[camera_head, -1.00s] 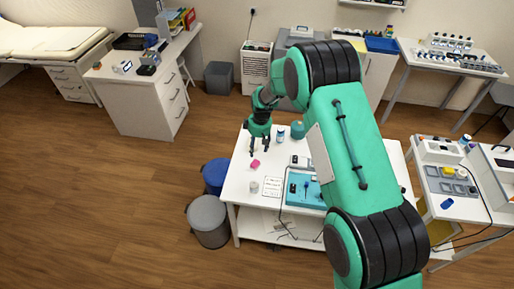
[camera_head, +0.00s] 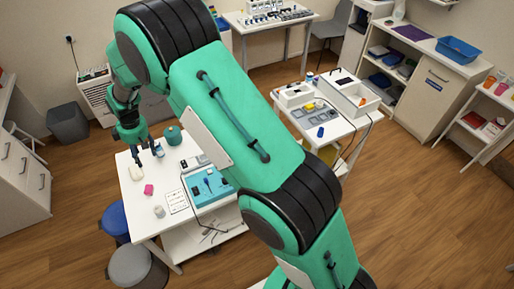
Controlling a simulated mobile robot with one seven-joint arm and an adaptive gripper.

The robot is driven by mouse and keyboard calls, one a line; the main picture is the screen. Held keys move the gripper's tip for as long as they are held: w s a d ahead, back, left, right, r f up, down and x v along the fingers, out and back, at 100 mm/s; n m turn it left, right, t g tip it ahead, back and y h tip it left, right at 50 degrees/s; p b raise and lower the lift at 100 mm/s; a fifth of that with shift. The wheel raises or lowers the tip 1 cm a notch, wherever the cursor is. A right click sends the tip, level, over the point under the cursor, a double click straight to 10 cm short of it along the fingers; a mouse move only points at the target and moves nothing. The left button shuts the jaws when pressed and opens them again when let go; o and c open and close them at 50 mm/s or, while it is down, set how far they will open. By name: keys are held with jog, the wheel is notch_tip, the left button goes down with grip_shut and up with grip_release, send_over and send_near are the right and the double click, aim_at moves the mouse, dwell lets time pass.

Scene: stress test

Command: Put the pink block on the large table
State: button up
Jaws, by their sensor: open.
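The pink block (camera_head: 148,189) lies on a white table (camera_head: 146,225) at the left of the view. My gripper (camera_head: 147,161) hangs above the far left part of this table, fingers pointing down. It is open and holds nothing. It appears a little beyond the block, apart from it. My green arm crosses the middle of the view and hides the right part of this table. Which table counts as the large table I cannot tell.
Around the block are a cream item (camera_head: 136,173), a teal round container (camera_head: 173,135), a small grey cup (camera_head: 159,211), a paper sheet (camera_head: 177,201) and a blue tray (camera_head: 205,186). Blue (camera_head: 115,220) and grey (camera_head: 136,268) bins stand left. Another equipment table (camera_head: 335,130) stands right.

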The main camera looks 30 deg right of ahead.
jog(key=s+d+r+m+t, duration=0.1)
jog(key=s+d+r+m, duration=0.1)
jog(key=s+d+r, duration=0.55)
jog(key=s+d+r+m, duration=0.2)
jog(key=s+d+r, duration=0.15)
jog(key=r, duration=0.75)
jog(key=s+d+r+m+t, duration=0.1)
jog(key=s+d+r+m, duration=0.1)
jog(key=s+d+r, duration=0.45)
jog(key=s+d+r+m+t, duration=0.1)
jog(key=s+d+r+m, duration=0.1)
jog(key=s, duration=0.7)
jog(key=s+d+r+m, duration=0.2)
jog(key=s+d, duration=0.4)
jog(key=s, duration=0.3)
jog(key=s+d+r+m+t+h, duration=0.1)
jog(key=s+d+r, duration=0.3)
jog(key=s, duration=0.5)
jog(key=shift+d+r+m+t, duration=0.3)
jog(key=shift+d+m, duration=0.1)
jog(key=shift+f, duration=0.1)
notch_tip(320, 180, down, 11)
jog(key=b, duration=1.1)
